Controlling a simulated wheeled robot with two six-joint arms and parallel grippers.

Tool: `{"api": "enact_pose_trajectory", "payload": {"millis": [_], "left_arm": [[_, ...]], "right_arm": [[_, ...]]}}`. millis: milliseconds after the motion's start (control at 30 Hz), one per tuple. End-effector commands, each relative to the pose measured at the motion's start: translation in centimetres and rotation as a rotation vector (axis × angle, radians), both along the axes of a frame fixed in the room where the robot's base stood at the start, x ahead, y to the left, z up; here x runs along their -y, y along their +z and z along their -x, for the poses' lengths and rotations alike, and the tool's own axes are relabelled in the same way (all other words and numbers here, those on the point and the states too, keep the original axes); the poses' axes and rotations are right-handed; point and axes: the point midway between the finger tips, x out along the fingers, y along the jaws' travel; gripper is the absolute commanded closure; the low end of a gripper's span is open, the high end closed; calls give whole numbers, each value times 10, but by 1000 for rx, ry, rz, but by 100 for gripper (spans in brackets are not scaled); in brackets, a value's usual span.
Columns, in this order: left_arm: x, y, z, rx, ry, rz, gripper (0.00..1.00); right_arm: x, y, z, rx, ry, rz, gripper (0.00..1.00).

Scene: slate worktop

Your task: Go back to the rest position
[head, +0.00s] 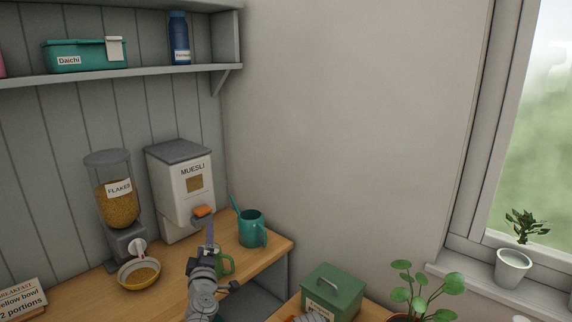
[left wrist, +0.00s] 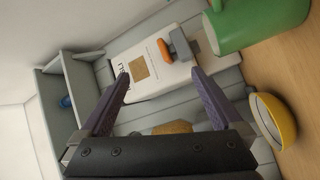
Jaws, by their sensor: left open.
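My left gripper (head: 209,236) is over the wooden counter, in front of the muesli dispenser. In the left wrist view its two purple fingers (left wrist: 160,76) stand well apart with nothing between them. The white muesli dispenser (head: 172,205) has an orange-topped lever (head: 203,211) just beyond the fingers; the lever also shows in the left wrist view (left wrist: 180,44). A green mug (head: 228,264) stands right beside the gripper, partly hidden by it in the head view. I cannot make out my right gripper.
A flakes dispenser (head: 118,205) stands at left, with a yellow bowl (head: 126,284) holding flakes below its spout. A teal watering can (head: 252,230) stands near the counter's right edge. A green box (head: 345,290) and a leafy plant (head: 450,284) are lower right. A shelf (head: 150,72) runs above.

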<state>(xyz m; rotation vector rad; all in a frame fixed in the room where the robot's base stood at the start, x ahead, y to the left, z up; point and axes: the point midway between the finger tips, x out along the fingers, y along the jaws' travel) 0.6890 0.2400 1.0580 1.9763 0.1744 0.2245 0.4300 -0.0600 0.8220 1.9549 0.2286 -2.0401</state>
Motion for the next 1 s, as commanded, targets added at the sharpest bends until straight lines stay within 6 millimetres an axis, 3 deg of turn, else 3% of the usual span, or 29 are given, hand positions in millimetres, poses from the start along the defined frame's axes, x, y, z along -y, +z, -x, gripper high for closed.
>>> {"api": "enact_pose_trajectory", "payload": {"millis": [33, 100, 200, 333, 500, 700, 867, 1000], "left_arm": [[25, -9, -4, -53, -105, -74, 0], [58, -27, -6, -141, -247, -179, 0], [96, -61, 2, -285, -427, -318, 0], [126, -116, 30, -518, -637, -488, 0], [127, -185, 87, -875, -845, -669, 0], [98, -226, 152, -1243, -963, -782, 0], [70, -237, 200, -1511, -1003, -823, 0], [108, -212, 216, -1534, -1078, -917, 0]], "right_arm": [[0, 0, 0, 0, 0, 0, 50], [0, 0, 0, 0, 0, 0, 50], [0, 0, 0, 0, 0, 0, 50], [0, 0, 0, 0, 0, 0, 50], [0, 0, 0, 0, 0, 0, 50], [0, 0, 0, 0, 0, 0, 50], [0, 0, 0, 0, 0, 0, 50], [0, 25, 0, 0, 0, 0, 50]]}}
